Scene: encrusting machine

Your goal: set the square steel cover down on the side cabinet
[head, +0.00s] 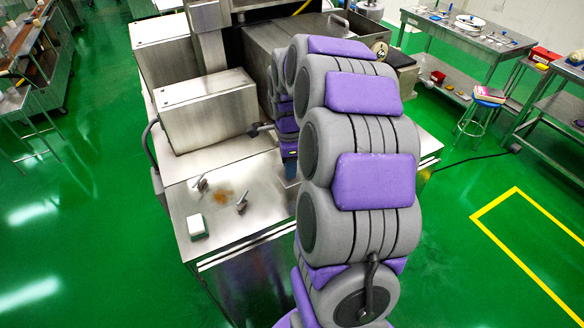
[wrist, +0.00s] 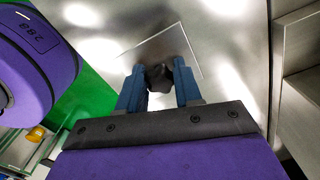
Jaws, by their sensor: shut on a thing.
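In the wrist view, my gripper (wrist: 160,72) has its two blue fingers closed around a dark knob (wrist: 158,78). A thin square steel plate, which I take for the square steel cover (wrist: 150,48), shows just beyond the fingertips, its lower part hidden by them. A broad, shiny steel surface (wrist: 235,45) lies behind it; I cannot tell whether the cover touches it. The steel cabinet with a flat top (head: 230,228), likely the side cabinet, stands left of my arm.
A steel table (head: 480,35) and a blue stool (head: 489,95) stand at right. Green floor is open at left.

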